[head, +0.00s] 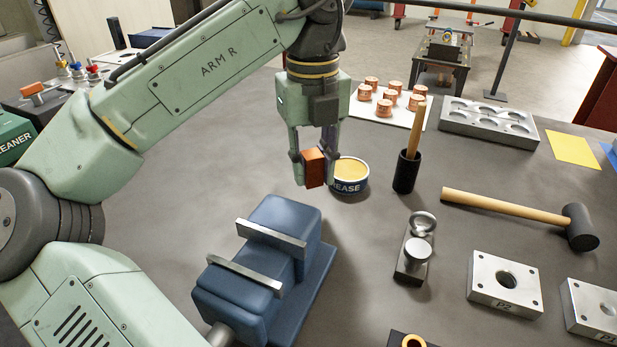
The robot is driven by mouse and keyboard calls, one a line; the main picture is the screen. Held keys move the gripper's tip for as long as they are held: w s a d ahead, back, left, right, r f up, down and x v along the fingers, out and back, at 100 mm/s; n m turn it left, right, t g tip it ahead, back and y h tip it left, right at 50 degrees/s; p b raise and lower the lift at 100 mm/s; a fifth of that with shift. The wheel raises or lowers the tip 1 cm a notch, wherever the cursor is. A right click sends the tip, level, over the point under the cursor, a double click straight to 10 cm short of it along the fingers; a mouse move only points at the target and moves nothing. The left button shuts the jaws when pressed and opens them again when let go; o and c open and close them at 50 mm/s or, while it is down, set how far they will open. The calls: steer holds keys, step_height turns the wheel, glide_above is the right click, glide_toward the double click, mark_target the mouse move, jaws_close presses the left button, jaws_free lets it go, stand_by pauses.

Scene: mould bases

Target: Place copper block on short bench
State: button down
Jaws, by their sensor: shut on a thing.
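A small copper-orange block (314,168) is between the fingers of my gripper (313,173), which is shut on it. The gripper points down and holds the block above the grey worktop, just left of a grease tin (350,178). The fingers hide part of the block. A low dark metal stand (438,76) with equipment on it shows beyond the worktop's far edge. I cannot tell whether this is the short bench.
A blue vise (262,262) stands in front of the gripper. A mallet (520,212), a black cup with a wooden handle (407,170), plates and a white sheet with several copper pieces (384,107) occupy the right side. The worktop left of the gripper (190,180) is clear.

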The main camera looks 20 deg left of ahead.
mark_target(312, 154)
steer(key=shift+f, duration=3.2)
steer(key=c, duration=1.4)
jaws_free()
steer(key=shift+o, duration=0.2)
step_height(312, 154, up, 12)
steer(key=shift+s+r, duration=0.1)
